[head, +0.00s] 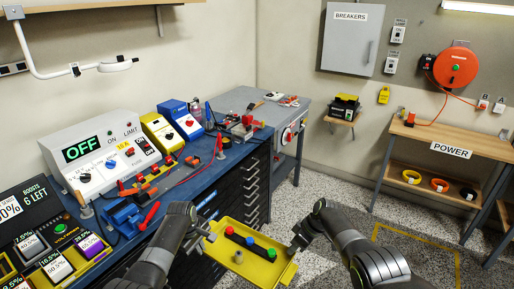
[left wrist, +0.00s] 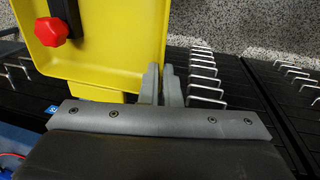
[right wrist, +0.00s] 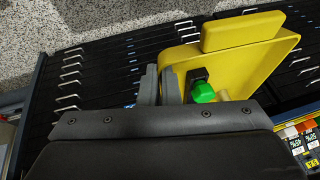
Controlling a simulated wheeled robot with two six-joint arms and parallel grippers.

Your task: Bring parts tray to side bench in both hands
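The yellow parts tray (head: 262,273) is in front of the blue bench's drawers, with no support visible under it. In it are black parts with a red knob (head: 229,231), a blue knob (head: 250,241) and a green knob (head: 271,253), and a small beige piece (head: 238,257). My left gripper (head: 208,238) is at the tray's left end; the left wrist view shows its fingers (left wrist: 161,85) closed about the tray wall. My right gripper (head: 294,246) is at the right end, its fingers (right wrist: 159,85) closed about the wall there.
The blue bench (head: 200,183) with tools and boxes runs along the left. A grey side bench (head: 239,101) with items on it stands in the corner. A wooden bench labelled POWER (head: 470,138) stands at the right. The speckled floor (head: 335,190) between is clear.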

